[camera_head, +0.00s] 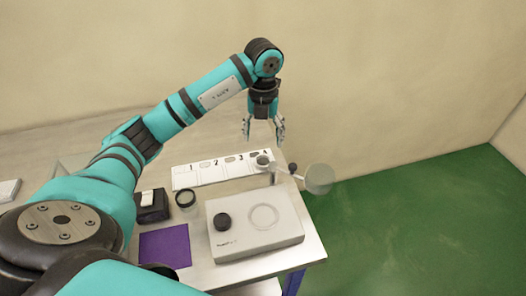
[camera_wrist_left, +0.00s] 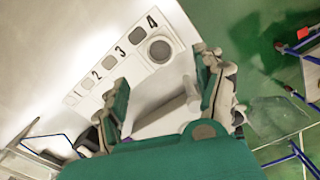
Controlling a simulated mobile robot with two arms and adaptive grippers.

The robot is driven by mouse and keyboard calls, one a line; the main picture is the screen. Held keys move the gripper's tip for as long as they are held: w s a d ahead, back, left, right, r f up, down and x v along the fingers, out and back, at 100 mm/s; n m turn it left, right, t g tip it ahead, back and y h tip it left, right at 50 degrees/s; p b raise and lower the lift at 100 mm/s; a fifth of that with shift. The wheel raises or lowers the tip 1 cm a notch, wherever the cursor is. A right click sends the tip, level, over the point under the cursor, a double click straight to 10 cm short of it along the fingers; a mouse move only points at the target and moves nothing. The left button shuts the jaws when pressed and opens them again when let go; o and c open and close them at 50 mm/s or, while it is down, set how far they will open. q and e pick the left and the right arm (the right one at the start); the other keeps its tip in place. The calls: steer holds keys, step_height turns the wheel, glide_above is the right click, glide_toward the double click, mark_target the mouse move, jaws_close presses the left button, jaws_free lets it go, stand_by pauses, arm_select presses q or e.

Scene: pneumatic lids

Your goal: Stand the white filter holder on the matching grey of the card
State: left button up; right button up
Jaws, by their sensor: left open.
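The white numbered card (camera_head: 212,172) lies on the bench, with grey patches beside its numbers 1 to 4. It also shows in the left wrist view (camera_wrist_left: 123,68). My left gripper (camera_head: 264,129) is open and empty above that end of the card, apart from the holder. My right gripper is not in view.
A white instrument box (camera_head: 258,241) with a black knob stands in front of the card. A clear disc (camera_head: 319,179) on a jointed arm juts past the bench's right edge. A dark ring (camera_head: 186,198), a black block (camera_head: 152,209) and a purple mat (camera_head: 165,247) are left of the box.

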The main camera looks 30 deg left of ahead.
arm_select(q)
steer(key=shift+r, duration=1.6)
